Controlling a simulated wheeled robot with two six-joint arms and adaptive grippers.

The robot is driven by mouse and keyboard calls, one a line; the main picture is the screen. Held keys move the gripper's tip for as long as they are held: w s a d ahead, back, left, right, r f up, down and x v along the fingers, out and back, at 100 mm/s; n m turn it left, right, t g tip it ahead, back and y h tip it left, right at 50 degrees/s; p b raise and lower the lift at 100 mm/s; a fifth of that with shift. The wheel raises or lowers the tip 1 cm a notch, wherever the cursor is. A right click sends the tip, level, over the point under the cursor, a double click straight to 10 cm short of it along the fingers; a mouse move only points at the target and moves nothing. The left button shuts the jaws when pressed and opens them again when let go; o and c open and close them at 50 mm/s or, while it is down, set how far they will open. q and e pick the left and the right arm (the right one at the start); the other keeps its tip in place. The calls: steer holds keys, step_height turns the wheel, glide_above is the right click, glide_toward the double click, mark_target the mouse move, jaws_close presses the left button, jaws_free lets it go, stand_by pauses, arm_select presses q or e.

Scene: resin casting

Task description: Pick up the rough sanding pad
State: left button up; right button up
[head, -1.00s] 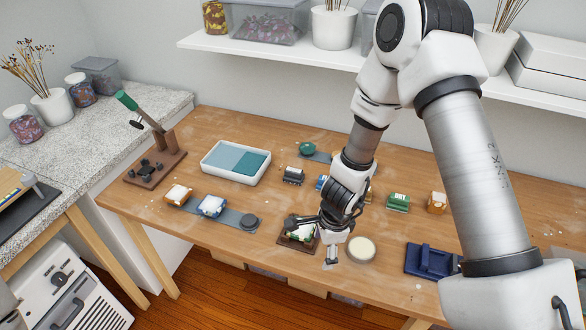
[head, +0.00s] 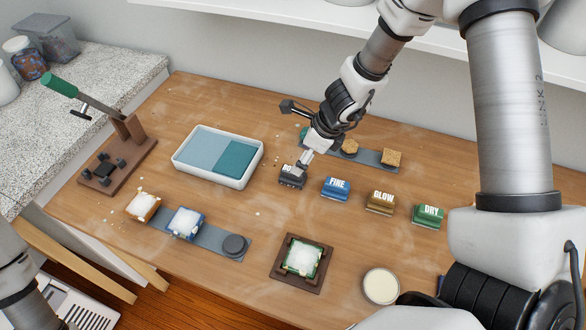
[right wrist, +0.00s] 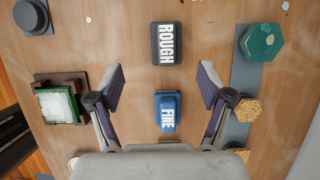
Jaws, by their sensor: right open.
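The rough sanding pad (head: 291,182) is a dark grey block with white lettering, standing on the wooden table at the left end of a row of labelled blocks. In the right wrist view the rough pad (right wrist: 167,43) reads ROUGH and lies just beyond the fingertips, centred between them. My right gripper (head: 296,138) is open and empty above the table, and one finger partly covers the pad in the head view. The blue FINE pad (head: 336,188) is beside it; in the wrist view it shows between the open fingers (right wrist: 162,80). My left gripper is out of view.
Brown GLOW (head: 380,202) and green DRY (head: 429,216) blocks continue the row. A white-rimmed tray (head: 176,157) lies left of the pad. Behind is a grey strip (head: 370,157) with cast pieces. A framed green mould (head: 304,258) stands in front, with bare table between.

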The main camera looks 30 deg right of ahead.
mark_target(293, 175)
step_height(293, 175, down, 2)
steer(key=shift+a+f+b, duration=0.1)
steer(key=shift+b, duration=0.65)
steer(key=b+x, duration=0.1)
steer(key=x, duration=0.1)
steer(key=b+x, duration=0.1)
steer(key=x, duration=0.2)
steer(key=w+b+x, duration=0.1)
steer(key=x, duration=0.1)
steer(key=shift+d+f+b, duration=0.2)
steer(key=shift+d+b, duration=0.05)
steer(key=shift+b, duration=0.05)
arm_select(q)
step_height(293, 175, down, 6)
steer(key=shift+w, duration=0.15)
arm_select(e)
steer(key=c, duration=1.3)
